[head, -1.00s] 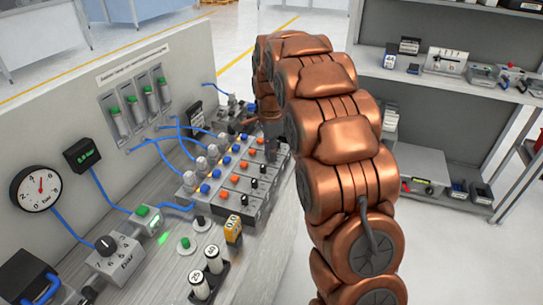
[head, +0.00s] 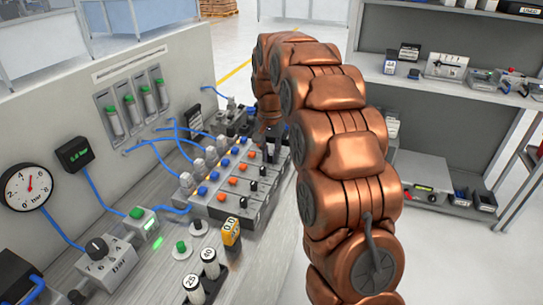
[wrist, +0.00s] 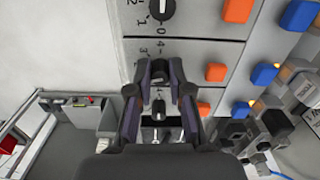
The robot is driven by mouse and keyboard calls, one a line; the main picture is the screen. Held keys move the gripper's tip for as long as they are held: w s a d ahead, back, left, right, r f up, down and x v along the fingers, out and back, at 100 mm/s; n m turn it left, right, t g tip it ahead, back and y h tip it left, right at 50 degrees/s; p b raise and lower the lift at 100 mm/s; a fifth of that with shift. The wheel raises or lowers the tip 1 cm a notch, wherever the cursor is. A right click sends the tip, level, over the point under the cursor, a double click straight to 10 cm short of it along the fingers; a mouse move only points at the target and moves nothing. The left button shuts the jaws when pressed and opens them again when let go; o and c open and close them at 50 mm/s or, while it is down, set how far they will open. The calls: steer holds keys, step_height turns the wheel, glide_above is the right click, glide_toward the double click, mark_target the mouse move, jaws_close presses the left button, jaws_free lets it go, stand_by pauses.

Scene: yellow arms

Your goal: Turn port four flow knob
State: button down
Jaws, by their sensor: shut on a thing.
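In the wrist view my gripper (wrist: 160,70) is closed around a small dark flow knob (wrist: 158,78), one finger on each side. The knob sits on a grey valve block with a number scale above it and an orange button (wrist: 217,72) beside it. Another black knob (wrist: 160,8) shows at the top of the wrist view, and a further one (wrist: 158,108) shows between the finger links. In the head view my gripper (head: 270,140) is at the far end of the valve row, and the held knob is hard to make out there.
The valve row (head: 225,205) carries orange and blue buttons, with blue hoses on its left. A round gauge (head: 27,196) and a green display (head: 75,154) are on the panel at left. Grey shelves (head: 440,85) stand at right.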

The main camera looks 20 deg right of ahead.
mark_target(271, 155)
steer(key=n, duration=0.5)
steer(key=shift+n+b, duration=0.3)
steer(key=shift+b, duration=0.05)
stand_by(0.5)
steer(key=c, duration=1.1)
jaws_free()
steer(key=shift+r, duration=0.1)
step_height(271, 155, up, 12)
steer(key=shift+f, duration=0.1)
